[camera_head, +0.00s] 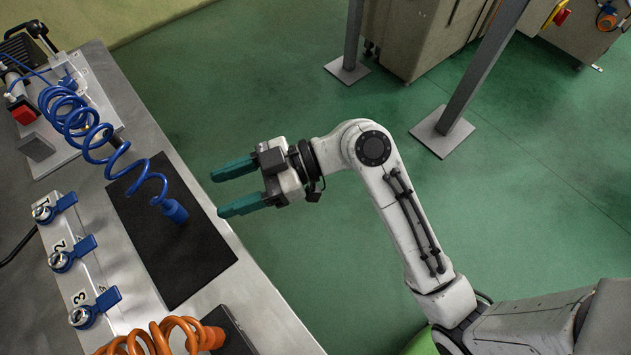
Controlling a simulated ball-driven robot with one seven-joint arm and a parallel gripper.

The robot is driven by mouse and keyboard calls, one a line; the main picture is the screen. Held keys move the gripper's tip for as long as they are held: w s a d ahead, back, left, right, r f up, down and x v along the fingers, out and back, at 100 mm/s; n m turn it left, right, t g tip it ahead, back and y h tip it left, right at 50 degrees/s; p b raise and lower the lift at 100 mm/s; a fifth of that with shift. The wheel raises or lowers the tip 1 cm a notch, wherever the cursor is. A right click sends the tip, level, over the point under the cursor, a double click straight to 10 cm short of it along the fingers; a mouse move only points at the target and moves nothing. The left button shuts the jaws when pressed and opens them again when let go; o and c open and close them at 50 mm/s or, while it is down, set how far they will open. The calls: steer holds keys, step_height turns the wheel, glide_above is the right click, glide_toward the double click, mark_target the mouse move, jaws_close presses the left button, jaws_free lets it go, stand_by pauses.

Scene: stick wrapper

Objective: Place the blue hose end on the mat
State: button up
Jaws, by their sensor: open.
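The blue coiled hose (83,121) runs from the equipment at the upper left of the bench. Its blue end (174,211) is over the black mat (180,262). The end looks upright on the mat, though I cannot be sure that it touches. My gripper (215,193) is open and empty. Its two green fingers point left, towards the bench, just to the right of the mat and apart from the hose end.
An orange coiled hose (160,340) lies at the bench's near end, partly cut off. Blue valves (75,253) marked 1, 2 and 3 line the bench's left. The metal bench edge (262,300) borders open green floor. Grey posts (470,85) and cabinets stand farther back.

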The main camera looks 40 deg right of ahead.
steer(key=s+d+f+m+g+h, duration=0.1)
steer(key=s+d+f+m+h, duration=0.35)
steer(key=f, duration=0.35)
steer(key=s+d+f+m+g+h, duration=0.1)
steer(key=s+d+f+m+h, duration=0.3)
steer(key=f, duration=0.3)
steer(key=s+d+f+m+g+h, duration=0.3)
steer(key=s+d+f+m+h, duration=0.1)
steer(key=s+d, duration=0.6)
steer(key=shift+s+d+m+g+h, duration=0.35)
steer(key=shift+m+h, duration=0.2)
steer(key=shift+h, duration=0.7)
